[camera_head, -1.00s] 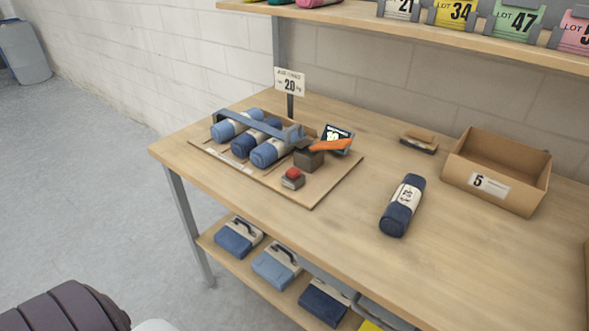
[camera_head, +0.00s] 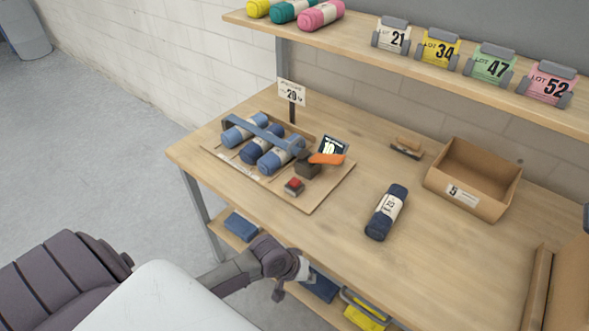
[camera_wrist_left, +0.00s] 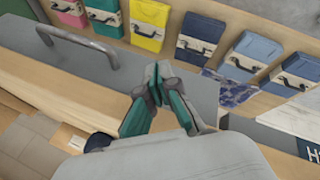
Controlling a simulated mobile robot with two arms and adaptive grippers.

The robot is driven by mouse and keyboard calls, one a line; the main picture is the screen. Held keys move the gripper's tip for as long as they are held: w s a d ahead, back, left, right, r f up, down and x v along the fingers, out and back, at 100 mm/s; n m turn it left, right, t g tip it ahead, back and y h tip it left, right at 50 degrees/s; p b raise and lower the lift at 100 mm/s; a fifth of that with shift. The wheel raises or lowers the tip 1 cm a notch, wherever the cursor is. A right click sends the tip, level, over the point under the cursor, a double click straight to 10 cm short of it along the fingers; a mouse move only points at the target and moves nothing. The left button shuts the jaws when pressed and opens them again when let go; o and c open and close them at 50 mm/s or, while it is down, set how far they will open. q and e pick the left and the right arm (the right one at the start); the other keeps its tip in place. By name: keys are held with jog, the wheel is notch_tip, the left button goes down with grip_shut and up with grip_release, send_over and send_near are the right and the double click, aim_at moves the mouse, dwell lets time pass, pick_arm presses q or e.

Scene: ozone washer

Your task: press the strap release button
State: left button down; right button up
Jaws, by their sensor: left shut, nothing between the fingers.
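A small grey block with a red button on top (camera_head: 294,183) sits at the front of a wooden board (camera_head: 318,200) on the table. A blue-grey strap (camera_head: 258,132) crosses several blue rolls (camera_head: 279,155) on the board. Beside it is a dark block with an orange lever (camera_head: 327,158). My left gripper (camera_head: 278,292) is below and in front of the button, at the table's front edge, apart from the board. In the left wrist view its fingers (camera_wrist_left: 157,72) are shut and empty. My right gripper is not in view.
A dark blue roll (camera_head: 386,212) lies right of the board. An open cardboard box (camera_head: 473,178) stands at the back right, another box (camera_head: 560,290) at the right edge. A sign on a post (camera_head: 291,93) rises behind the board. Folded packs hang or lie on the lower shelf.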

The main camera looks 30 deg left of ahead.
pick_arm(q)
notch_tip(320, 180, up, 9)
jog(key=d+h+p, duration=0.1)
jog(key=d+p, duration=0.1)
jog(key=w+a+r+n, duration=0.1)
jog(key=w+a+n, duration=0.1)
jog(key=w, duration=0.1)
jog(key=w+a+r+n, duration=0.1)
jog(key=w+a+n, duration=0.1)
jog(key=w+a, duration=0.1)
jog(key=w+a+r+n+t+p, duration=0.1)
jog(key=w+a+n, duration=0.1)
jog(key=w+n, duration=0.1)
jog(key=shift+w+a+r, duration=0.15)
jog(key=shift+w+r, duration=0.1)
jog(key=shift+w, duration=0.3)
jog(key=w+a+r+n+t, duration=0.2)
jog(key=w+a+r+n, duration=0.7)
jog(key=a, duration=0.3)
jog(key=shift+a+r+n+t+p, duration=0.3)
jog(key=shift+a+r+p, duration=0.1)
jog(key=shift+r, duration=0.1)
jog(key=shift+d, duration=0.1)
jog(key=b, duration=0.8)
send_over(293, 182)
notch_tip(293, 182, down, 6)
jog(key=shift+f, duration=0.2)
jog(key=shift+f+b, duration=0.35)
jog(key=shift+f, duration=0.85)
